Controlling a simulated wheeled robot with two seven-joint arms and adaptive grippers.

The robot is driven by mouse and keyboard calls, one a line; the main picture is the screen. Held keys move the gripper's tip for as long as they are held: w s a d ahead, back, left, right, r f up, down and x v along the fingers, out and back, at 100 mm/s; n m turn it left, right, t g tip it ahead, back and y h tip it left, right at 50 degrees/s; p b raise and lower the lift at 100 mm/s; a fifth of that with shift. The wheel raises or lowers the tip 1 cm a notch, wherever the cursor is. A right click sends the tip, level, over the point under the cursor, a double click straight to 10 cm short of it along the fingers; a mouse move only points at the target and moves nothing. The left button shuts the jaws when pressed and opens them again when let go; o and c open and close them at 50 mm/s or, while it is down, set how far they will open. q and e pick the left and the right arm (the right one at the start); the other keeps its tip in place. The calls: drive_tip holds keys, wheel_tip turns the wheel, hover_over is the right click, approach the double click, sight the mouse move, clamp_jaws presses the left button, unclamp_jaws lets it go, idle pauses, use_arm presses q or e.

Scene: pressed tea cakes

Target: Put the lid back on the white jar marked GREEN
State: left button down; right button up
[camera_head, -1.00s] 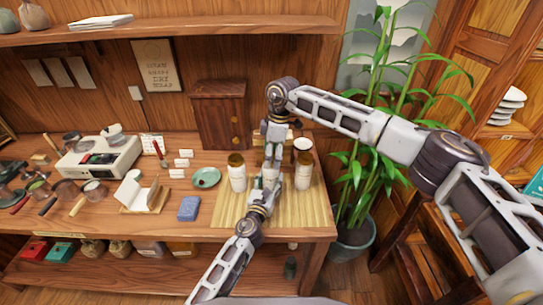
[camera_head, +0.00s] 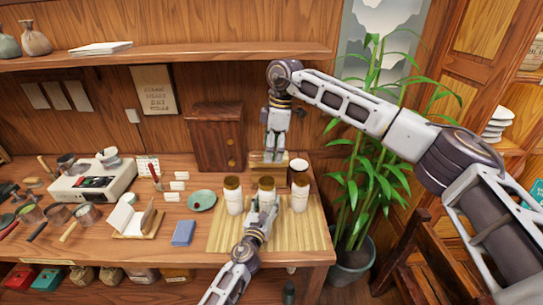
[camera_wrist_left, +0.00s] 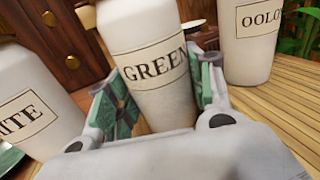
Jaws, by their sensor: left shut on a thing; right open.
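Three white jars stand in a row on a bamboo mat (camera_head: 222,242). The middle one, marked GREEN (camera_wrist_left: 160,88), is upright between the fingers of my left gripper (camera_wrist_left: 157,90), which is shut on its body. In the head view this jar (camera_head: 266,198) has a brown top (camera_head: 266,183) that looks like its lid; the wrist view cuts off the top. Jars to the left (camera_head: 233,203) and right (camera_head: 300,202) also show brown tops. My right gripper (camera_head: 273,158) is open above and behind the GREEN jar, apart from it, with no lid visible in its fingers.
A wooden block (camera_head: 264,172) and a white cup with a dark inside (camera_head: 298,166) stand behind the jars. A green dish (camera_head: 202,201) and blue cloth or block (camera_head: 183,232) lie left of the mat. A small drawer cabinet (camera_head: 215,140) stands behind. The mat's front right is clear.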

idle(0.3)
use_arm(q)
drive_tip(key=c, duration=0.5)
unclamp_jaws()
drive_tip(key=shift+s, duration=0.1)
drive_tip(key=shift+v, duration=5.9)
drive_tip(key=shift+s, duration=0.1)
